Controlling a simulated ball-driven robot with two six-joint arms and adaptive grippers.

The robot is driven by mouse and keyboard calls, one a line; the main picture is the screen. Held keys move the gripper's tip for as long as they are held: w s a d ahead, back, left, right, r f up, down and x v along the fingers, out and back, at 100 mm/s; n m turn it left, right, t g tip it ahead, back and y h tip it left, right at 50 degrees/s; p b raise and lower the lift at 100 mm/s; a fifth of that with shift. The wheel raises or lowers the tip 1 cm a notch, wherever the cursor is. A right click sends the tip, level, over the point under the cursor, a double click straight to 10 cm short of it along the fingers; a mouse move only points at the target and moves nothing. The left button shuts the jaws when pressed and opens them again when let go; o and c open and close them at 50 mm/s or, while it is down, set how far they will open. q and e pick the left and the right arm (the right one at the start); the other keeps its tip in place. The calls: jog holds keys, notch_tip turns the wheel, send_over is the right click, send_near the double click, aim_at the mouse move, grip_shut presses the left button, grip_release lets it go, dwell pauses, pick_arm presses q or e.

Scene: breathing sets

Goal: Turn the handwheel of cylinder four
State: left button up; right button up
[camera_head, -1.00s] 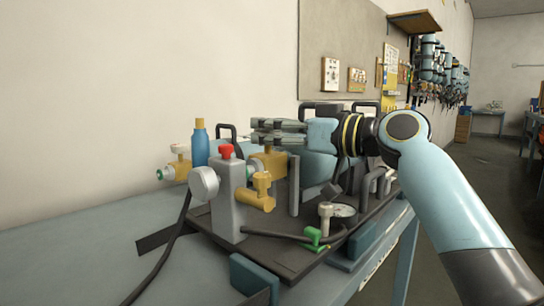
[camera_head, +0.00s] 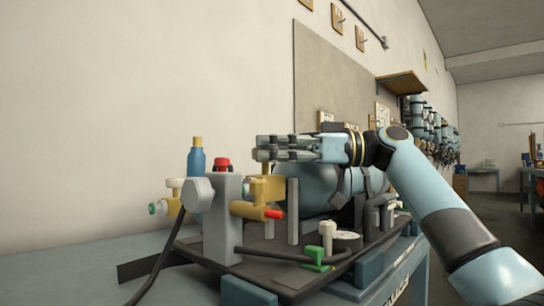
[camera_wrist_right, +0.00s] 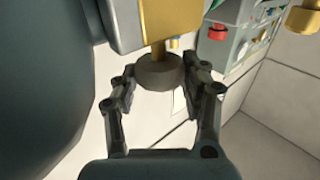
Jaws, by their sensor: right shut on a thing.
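My right gripper (camera_head: 262,148) reaches in from the right above the bench rig in the head view. Its fingers point left, over the brass valve (camera_head: 268,188) of the lying light-blue cylinder (camera_head: 315,186). In the right wrist view the gripper (camera_wrist_right: 161,82) is shut on a round grey-brown handwheel (camera_wrist_right: 160,72), with one finger on each side. The handwheel sits on a short brass stem below the brass valve body (camera_wrist_right: 172,22). The cylinder's dark flank (camera_wrist_right: 45,90) fills the left of that view. No cylinder number is legible. My left gripper is not in view.
A grey post (camera_head: 222,215) with a red knob (camera_head: 221,164) stands left of the valve.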

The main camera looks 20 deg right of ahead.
dwell(0.3)
jog(key=o, duration=1.2)
jog(key=shift+c, duration=0.2)
jog(key=shift+d, duration=0.1)
jog(key=v, duration=1.1)
jog(key=shift+d, duration=0.35)
jog(key=shift+s, duration=0.1)
dwell(4.6)
